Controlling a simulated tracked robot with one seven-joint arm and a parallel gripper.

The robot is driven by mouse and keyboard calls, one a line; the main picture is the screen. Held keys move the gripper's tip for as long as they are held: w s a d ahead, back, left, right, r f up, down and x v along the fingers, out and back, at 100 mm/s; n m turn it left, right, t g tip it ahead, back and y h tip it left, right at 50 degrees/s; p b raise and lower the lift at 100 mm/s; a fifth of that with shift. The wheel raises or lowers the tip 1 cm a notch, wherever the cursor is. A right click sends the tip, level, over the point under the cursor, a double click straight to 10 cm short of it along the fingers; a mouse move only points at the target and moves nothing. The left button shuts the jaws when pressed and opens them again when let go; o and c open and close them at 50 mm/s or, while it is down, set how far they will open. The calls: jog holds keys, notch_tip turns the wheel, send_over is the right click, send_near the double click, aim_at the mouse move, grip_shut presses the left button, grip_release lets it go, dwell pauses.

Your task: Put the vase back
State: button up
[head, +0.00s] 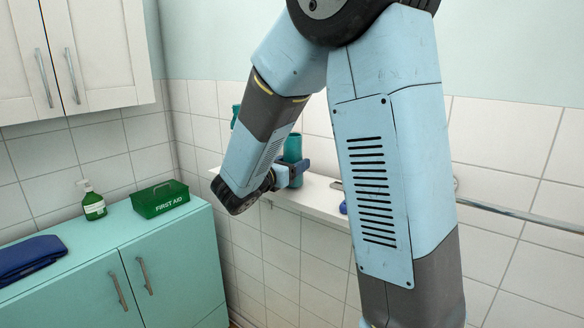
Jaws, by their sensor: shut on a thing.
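A teal cylinder, which looks like the vase (293,147), stands upright at the white wall shelf (322,197). My gripper (294,168) is shut on it, low on its side.
A small blue object (343,207) sits on the shelf by my arm. A metal rail (520,215) runs along the right wall. The teal cabinet (172,262) bears a green first aid box (160,199), a soap bottle (93,204) and folded dark blue cloth (30,256).

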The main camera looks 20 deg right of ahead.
jog(key=shift+f, duration=0.45)
jog(key=shift+f, duration=0.1)
jog(key=o, duration=1.3)
jog(key=shift+a, duration=0.1)
